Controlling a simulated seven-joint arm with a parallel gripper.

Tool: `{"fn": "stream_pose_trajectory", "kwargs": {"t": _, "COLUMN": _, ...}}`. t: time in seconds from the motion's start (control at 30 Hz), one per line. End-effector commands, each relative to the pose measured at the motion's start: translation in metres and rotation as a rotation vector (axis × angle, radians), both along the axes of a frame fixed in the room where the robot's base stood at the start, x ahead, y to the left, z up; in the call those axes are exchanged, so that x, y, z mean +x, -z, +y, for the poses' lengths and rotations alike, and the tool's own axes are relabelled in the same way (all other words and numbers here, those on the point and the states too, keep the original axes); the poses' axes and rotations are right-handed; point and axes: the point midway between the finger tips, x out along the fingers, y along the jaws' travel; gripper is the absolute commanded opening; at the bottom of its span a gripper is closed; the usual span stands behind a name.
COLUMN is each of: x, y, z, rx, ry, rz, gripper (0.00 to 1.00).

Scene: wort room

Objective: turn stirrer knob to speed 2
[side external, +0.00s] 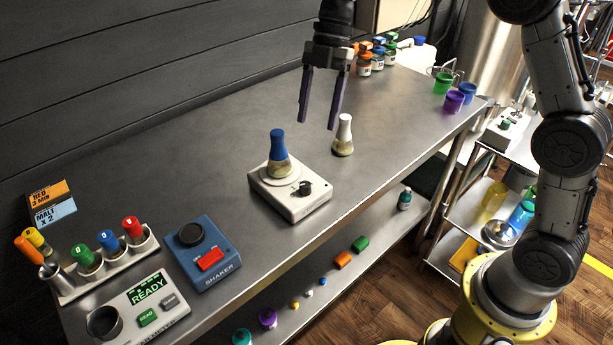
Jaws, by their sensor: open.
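The stirrer (291,197) is a white box on the metal bench, with a round plate on top. Its black knob (305,188) sits at the right of its top face; its speed marks are too small to read. A flask with a blue upper part (278,150) and pale contents stands upright on the stirrer's plate. My gripper (318,126) points down with its two dark fingers apart and nothing between them. It is above the bench, higher than the stirrer and apart from it and the flask.
A white-necked flask (344,136) stands on the bench right of the stirrer. The blue shaker (203,255), a rack of coloured-cap tubes (108,264) and a reader showing READY (148,292) are at the lower left. Small jars (371,60) and coloured cups (453,100) stand farther back. The bench behind the stirrer is clear.

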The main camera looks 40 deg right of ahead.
Motion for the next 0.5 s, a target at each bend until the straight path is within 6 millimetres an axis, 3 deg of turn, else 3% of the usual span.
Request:
{"fn": "stream_pose_trajectory", "kwargs": {"t": 0.17, "x": -0.004, "y": 0.018, "z": 0.007, "rx": 0.0, "ry": -0.002, "rz": 0.004, "gripper": 0.61}}
{"fn": "stream_pose_trajectory", "kwargs": {"t": 0.5, "x": -0.014, "y": 0.078, "z": 0.03, "rx": -0.001, "ry": 0.0, "rz": 0.005, "gripper": 0.61}}
